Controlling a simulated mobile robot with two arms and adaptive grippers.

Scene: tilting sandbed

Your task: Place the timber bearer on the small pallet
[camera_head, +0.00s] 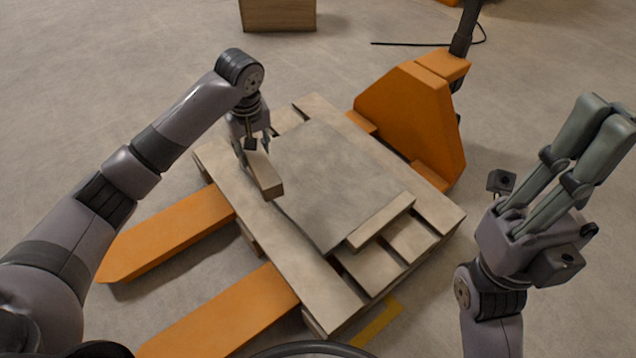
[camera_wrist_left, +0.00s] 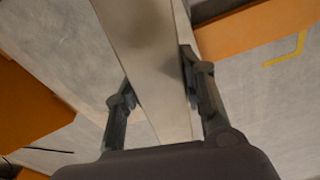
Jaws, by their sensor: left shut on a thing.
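My left gripper (camera_head: 256,140) is shut on the timber bearer (camera_head: 266,181), a short pale wooden block, over the left part of the small pallet. The bearer (camera_wrist_left: 150,60) also runs between both fingers (camera_wrist_left: 160,95) in the left wrist view. The small pallet (camera_head: 302,258) is made of pale slats. Whether the bearer touches it, I cannot tell. A grey slab (camera_head: 340,180) lies on the pallet, with a second timber piece (camera_head: 381,222) along its lower right edge. My right gripper (camera_head: 606,118) is empty, its fingers apart, at the right of the picture.
Orange forks (camera_head: 170,230) of a pallet truck (camera_head: 410,110) extend under the pallet. The truck's body stands behind it at the upper right. A wooden box (camera_head: 278,14) stands at the back. Yellow tape (camera_head: 378,322) marks the floor.

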